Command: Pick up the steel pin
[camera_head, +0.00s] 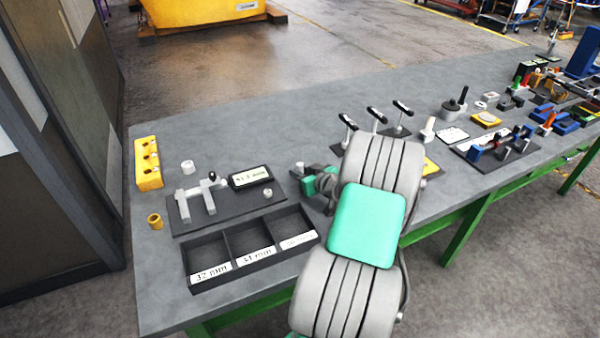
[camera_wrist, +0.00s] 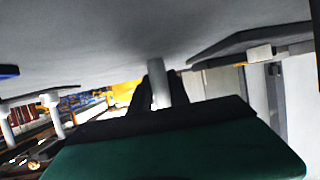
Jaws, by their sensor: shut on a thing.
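The steel pin (camera_wrist: 158,85) is a light grey cylinder, seen in the wrist view between the dark fingers of my gripper (camera_wrist: 156,95). My gripper is shut on it. The pin's far end points towards the grey bench surface; I cannot tell whether it touches. In the head view my gripper (camera_head: 304,172) is low over the bench, just right of the measuring plate, and my arm covers part of the area. The pin is too small and hidden to make out clearly there.
The black measuring plate (camera_head: 181,229) carries a micrometer-like gauge (camera_head: 196,197) and a display (camera_head: 250,177). A labelled three-compartment tray (camera_head: 216,285) lies in front, its compartments looking empty. A yellow block (camera_head: 148,164), a pale ring (camera_head: 188,167) and a brass bush (camera_head: 155,221) stand left. Toggle clamps (camera_head: 377,116) stand behind my arm.

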